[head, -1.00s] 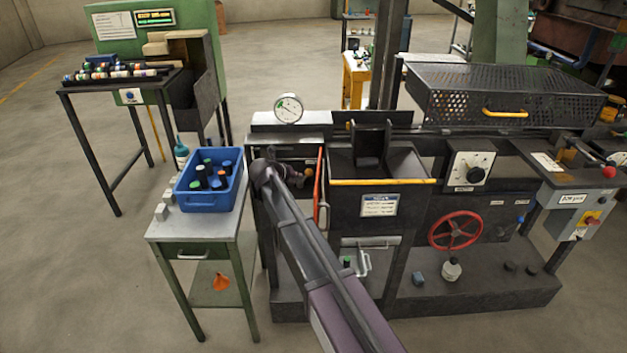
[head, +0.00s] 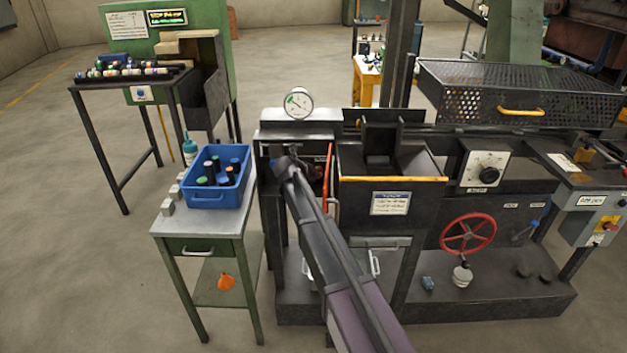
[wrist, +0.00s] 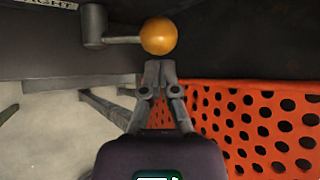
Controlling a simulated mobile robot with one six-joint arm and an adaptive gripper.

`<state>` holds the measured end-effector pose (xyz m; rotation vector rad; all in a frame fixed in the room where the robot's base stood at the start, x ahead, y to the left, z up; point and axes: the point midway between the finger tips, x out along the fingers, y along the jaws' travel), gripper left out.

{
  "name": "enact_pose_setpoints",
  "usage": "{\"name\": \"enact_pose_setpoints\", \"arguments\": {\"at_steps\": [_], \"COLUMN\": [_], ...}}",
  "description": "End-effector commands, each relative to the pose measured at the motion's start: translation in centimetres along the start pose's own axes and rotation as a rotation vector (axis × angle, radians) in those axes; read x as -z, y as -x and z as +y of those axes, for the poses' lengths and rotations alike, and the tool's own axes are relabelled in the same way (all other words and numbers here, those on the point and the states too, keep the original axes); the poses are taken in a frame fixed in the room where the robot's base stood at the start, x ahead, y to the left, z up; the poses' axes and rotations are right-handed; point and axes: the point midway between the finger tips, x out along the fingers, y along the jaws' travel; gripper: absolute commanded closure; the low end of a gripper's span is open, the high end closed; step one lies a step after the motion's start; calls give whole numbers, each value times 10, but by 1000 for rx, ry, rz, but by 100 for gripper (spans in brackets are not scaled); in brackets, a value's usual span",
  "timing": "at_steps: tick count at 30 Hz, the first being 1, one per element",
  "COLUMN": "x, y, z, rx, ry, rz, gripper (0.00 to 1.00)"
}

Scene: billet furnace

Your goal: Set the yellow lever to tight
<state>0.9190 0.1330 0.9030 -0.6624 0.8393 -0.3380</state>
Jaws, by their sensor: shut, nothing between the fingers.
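The yellow lever shows in the wrist view as a grey pivot and rod with an orange-yellow ball knob (wrist: 159,36) at its right end. The rod lies about level in the picture. My gripper (wrist: 160,65) is shut and empty, its fingertips just below the knob. I cannot tell whether they touch it. In the head view my arm reaches into the dark bay left of the hopper, and the knob cannot be made out there. A lettered plate (wrist: 45,4) at the wrist view's top left is cut off and hard to read.
An orange perforated panel (wrist: 250,120) stands close on the right of my gripper; the head view shows it edge-on. The black hopper (head: 390,160) is right of the bay. A side table (head: 172,226) with a blue crate (head: 206,196) stands left. A gauge (head: 299,104) sits above.

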Motion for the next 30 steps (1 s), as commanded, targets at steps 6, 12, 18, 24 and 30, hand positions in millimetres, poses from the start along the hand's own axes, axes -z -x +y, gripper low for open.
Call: {"name": "enact_pose_setpoints", "arguments": {"at_steps": [6, 12, 18, 24, 30], "x": [0, 0, 0, 1, 2], "y": [-22, -28, -28, -28, -31], "z": [1, 0, -1, -2, -5], "rx": [0, 0, 0, 2, 14], "ry": [-2, -1, -1, -1, 4], "rz": [1, 1, 1, 1, 5], "gripper": [100, 100, 100, 100, 100]}}
